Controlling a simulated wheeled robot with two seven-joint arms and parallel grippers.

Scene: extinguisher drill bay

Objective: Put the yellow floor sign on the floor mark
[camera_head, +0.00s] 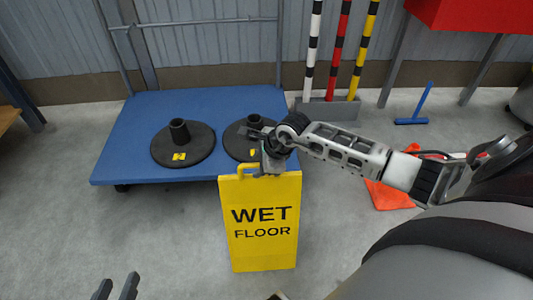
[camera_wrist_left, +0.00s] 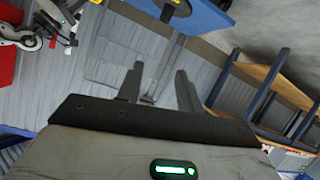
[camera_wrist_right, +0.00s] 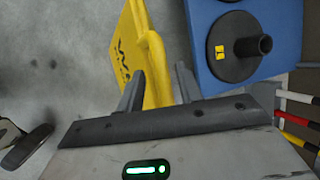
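The yellow floor sign (camera_head: 262,252), lettered WET FLOOR, stands upright on the grey floor in front of the blue platform cart. My right gripper (camera_head: 268,165) is at the top of the sign, beside its yellow handle. In the right wrist view the fingers (camera_wrist_right: 160,88) are apart, with the sign's handle (camera_wrist_right: 157,62) showing between them; whether they touch it I cannot tell. My left gripper (camera_head: 118,288) is low at the left of the head view; its fingers (camera_wrist_left: 158,88) are apart and empty. No floor mark is recognisable in these frames.
The blue cart (camera_head: 115,160) carries two black round bases (camera_head: 200,150) behind the sign. Striped posts (camera_head: 344,50) stand in a grey holder at the back. An orange object (camera_head: 385,199) lies right of the sign, partly behind my arm. Floor left of the sign is clear.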

